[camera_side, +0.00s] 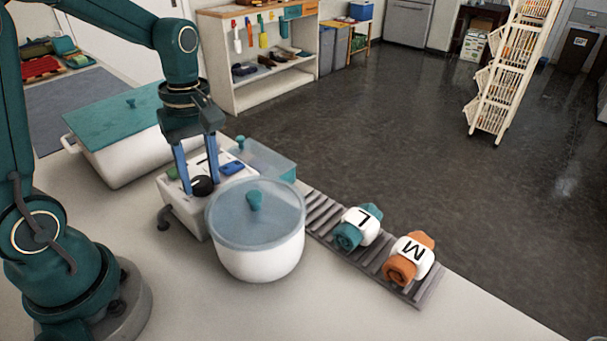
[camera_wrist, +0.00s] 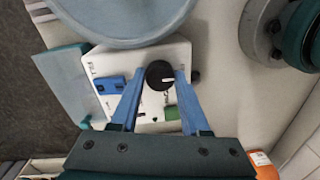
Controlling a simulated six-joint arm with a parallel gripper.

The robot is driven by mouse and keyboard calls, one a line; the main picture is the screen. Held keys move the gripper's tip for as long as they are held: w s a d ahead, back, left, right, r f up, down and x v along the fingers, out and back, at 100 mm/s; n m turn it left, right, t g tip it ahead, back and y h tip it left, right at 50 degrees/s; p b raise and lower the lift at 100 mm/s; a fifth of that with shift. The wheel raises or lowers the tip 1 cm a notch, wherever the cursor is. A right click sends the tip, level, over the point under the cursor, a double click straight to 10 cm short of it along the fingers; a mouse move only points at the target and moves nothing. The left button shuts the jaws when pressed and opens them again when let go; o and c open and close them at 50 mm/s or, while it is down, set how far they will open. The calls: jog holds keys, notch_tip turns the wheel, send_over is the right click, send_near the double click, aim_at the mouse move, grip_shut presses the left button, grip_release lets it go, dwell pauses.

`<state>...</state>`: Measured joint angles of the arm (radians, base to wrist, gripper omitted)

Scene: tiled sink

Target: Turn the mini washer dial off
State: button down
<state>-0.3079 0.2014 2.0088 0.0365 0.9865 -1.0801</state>
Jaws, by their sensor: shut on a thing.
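The mini washer is a white control box (camera_side: 183,205) beside a round white tub (camera_side: 258,262) with a translucent blue lid (camera_side: 270,220). The box top also shows in the wrist view (camera_wrist: 112,72). Its black dial (camera_side: 203,186) sits on the box top; in the wrist view the dial (camera_wrist: 158,75) has a white pointer mark toward the right. My gripper (camera_side: 197,183) points down over the box, with its two blue fingers on either side of the dial. In the wrist view my gripper (camera_wrist: 158,76) is shut on the dial.
A blue switch (camera_wrist: 110,84) and a green one (camera_wrist: 171,112) lie near the dial. A slatted rack (camera_side: 325,215) holds a teal roll (camera_side: 350,233) and an orange roll (camera_side: 401,268), banded L and M. A teal-lidded white bin (camera_side: 115,150) stands behind left. The front counter is clear.

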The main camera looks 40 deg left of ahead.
aim_at(204, 180)
dwell(0.5)
jog(key=shift+c, duration=1.9)
grip_release()
jog(key=shift+w+r, duration=0.15)
jog(key=shift+r, duration=2.45)
jog(key=shift+d+r, duration=0.15)
jog(key=shift+r, duration=0.05)
jog(key=s+d+r+m+t, duration=0.2)
jog(key=s+d+m+t, duration=0.4)
jog(key=m, duration=0.9)
jog(key=shift+s+d+m, duration=0.3)
jog(key=shift+s+d, duration=0.2)
jog(key=shift+d, duration=0.2)
